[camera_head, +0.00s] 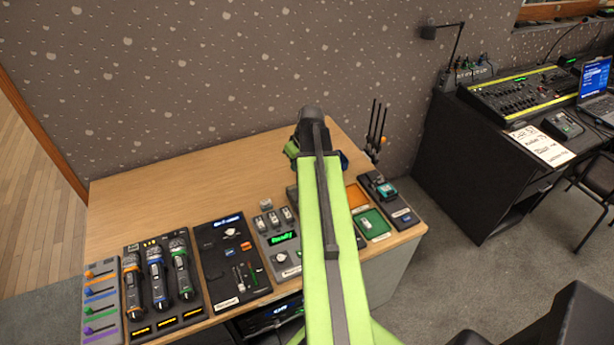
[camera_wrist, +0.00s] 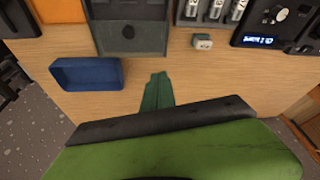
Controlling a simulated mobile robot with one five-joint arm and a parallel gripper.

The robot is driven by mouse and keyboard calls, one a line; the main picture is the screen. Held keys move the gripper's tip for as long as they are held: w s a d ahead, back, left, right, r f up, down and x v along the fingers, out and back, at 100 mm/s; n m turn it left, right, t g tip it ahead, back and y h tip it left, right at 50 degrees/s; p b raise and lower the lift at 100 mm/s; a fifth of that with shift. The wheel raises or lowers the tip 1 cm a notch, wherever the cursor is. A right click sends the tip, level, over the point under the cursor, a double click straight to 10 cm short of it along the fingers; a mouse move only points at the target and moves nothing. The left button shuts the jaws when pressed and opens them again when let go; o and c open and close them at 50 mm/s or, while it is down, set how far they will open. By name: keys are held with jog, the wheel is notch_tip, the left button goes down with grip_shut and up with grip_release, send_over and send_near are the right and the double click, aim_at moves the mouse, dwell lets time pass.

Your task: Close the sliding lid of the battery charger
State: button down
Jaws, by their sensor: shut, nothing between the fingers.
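A dark grey panel (camera_wrist: 130,38) with a small recess lies at the top of the wrist view. It looks like the battery charger with its sliding lid, but I cannot be sure, and its upper end is cut off. In the head view my arm covers most of that spot. My gripper (camera_wrist: 158,78) shows in the wrist view as two dark green fingers close together, empty. They are over bare wood, apart from the panel's near edge. In the head view the fingers are hidden behind my arm. How far the lid is open cannot be told.
A blue open box (camera_wrist: 88,74) is left of my fingers. A small pale block (camera_wrist: 202,41) is on the right. A unit with a green display (camera_head: 283,237), microphones (camera_head: 157,277) and a green tray (camera_head: 371,223) line the table's front. The table's back left is clear.

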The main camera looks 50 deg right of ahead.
jog(key=s+d, duration=0.2)
jog(key=d, duration=0.2)
jog(key=b+x, duration=1)
jog(key=shift+w, duration=0.2)
jog(key=shift+s+a+r+p, duration=0.15)
jog(key=shift+s+r+p, duration=0.05)
jog(key=shift+s, duration=0.75)
jog(key=shift+s+a+r+p, duration=0.15)
jog(key=shift+s, duration=0.85)
